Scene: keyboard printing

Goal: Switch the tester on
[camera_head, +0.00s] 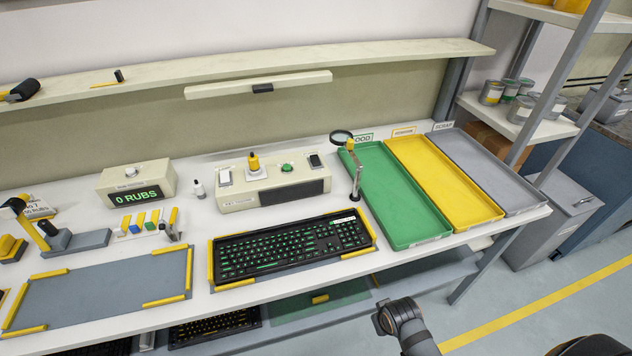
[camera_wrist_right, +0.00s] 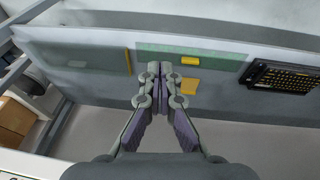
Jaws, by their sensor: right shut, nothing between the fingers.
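The tester looks to be the cream box (camera_head: 238,200) with a dark front panel, at the back of the bench. Its top carries a white rocker switch (camera_head: 224,177), a yellow-topped knob (camera_head: 253,161), a green button (camera_head: 287,168) and a black switch (camera_head: 315,160). I cannot tell from here whether it is on. A black keyboard with green-lit legends (camera_head: 290,245) lies in front of it. My right gripper (camera_wrist_right: 159,68) is shut and empty in the right wrist view, away from the tester. In the head view my right arm is low, in front of the bench. My left gripper is not in view.
A magnifier (camera_head: 341,137) stands between the tester and the green tray (camera_head: 400,195); yellow and grey trays lie beyond. A counter box (camera_head: 137,185) reads "0 RUBS". A blue-grey mat (camera_head: 100,290) is at left. A lower shelf holds another keyboard (camera_wrist_right: 285,78).

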